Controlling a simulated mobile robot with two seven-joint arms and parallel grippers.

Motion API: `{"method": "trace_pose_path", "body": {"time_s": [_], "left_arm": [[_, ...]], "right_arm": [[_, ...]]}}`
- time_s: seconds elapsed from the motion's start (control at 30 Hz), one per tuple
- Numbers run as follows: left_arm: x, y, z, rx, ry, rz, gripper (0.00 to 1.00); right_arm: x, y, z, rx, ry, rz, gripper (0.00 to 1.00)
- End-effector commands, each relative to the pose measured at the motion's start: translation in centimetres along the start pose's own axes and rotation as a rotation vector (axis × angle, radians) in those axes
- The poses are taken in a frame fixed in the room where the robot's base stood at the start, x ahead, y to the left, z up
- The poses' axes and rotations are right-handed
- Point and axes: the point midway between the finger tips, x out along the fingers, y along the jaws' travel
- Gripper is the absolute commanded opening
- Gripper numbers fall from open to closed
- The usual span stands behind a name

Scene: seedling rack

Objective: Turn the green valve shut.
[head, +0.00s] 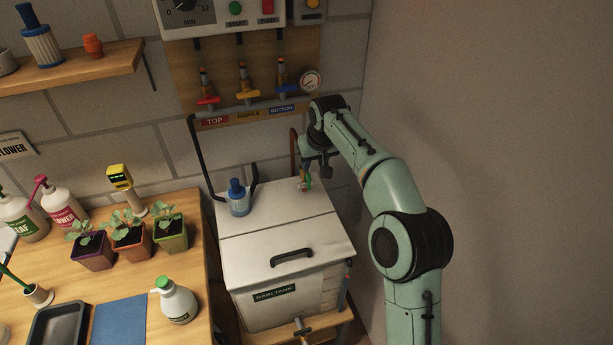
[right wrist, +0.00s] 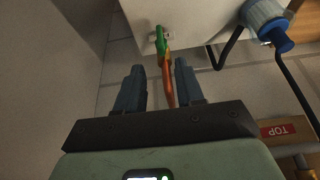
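The green valve (head: 307,181) is at the back right of the white main tank (head: 285,230), by a copper-coloured pipe (head: 294,150). In the right wrist view the green valve handle (right wrist: 160,41) lies roughly in line with the pipe (right wrist: 168,84). My right gripper (head: 319,168) is just above and beside the valve. In the right wrist view the right gripper (right wrist: 157,74) is open, its two fingers apart. The pipe shows between the fingers and the green handle just beyond their tips. I see no contact. My left gripper is not in view.
A blue-capped bottle (head: 238,198) stands on the tank lid, near a black hose (head: 198,155). Red, yellow and blue valves (head: 244,93) are on the wall above. A bench with potted seedlings (head: 130,235) is at left. A bare wall (head: 500,130) is at right.

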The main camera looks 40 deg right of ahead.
Motion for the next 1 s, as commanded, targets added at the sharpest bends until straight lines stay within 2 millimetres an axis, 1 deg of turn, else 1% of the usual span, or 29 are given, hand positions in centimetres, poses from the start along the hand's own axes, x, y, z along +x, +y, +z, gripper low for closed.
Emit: {"method": "trace_pose_path", "body": {"time_s": [0.03, 0.2, 0.4, 0.5, 0.67, 0.93, 0.97, 1.0], "left_arm": [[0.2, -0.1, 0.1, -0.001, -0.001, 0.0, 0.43], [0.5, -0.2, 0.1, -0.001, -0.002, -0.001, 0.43], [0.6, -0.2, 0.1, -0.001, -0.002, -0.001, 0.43], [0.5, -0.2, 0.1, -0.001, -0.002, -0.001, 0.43], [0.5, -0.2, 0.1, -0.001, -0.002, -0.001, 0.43], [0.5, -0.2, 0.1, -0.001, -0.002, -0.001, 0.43], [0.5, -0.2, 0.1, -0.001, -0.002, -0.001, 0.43], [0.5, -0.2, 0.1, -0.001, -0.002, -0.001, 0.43]], "right_arm": [[1.4, 0.0, 0.1, -0.001, -0.005, 0.001, 0.37], [5.1, 0.0, 0.1, -0.001, -0.005, 0.001, 0.37], [8.6, 0.0, 0.1, 0.0, -0.003, 0.0, 0.37], [9.6, 0.0, 0.1, 0.0, -0.003, -0.001, 0.37], [10.4, 0.0, 0.0, 0.001, 0.0, -0.001, 0.37], [10.5, 0.0, 0.0, 0.0, 0.0, -0.001, 0.37], [10.5, 0.0, 0.0, 0.0, 0.0, -0.001, 0.27], [10.5, 0.0, 0.0, 0.0, 0.0, -0.001, 0.14]]}}
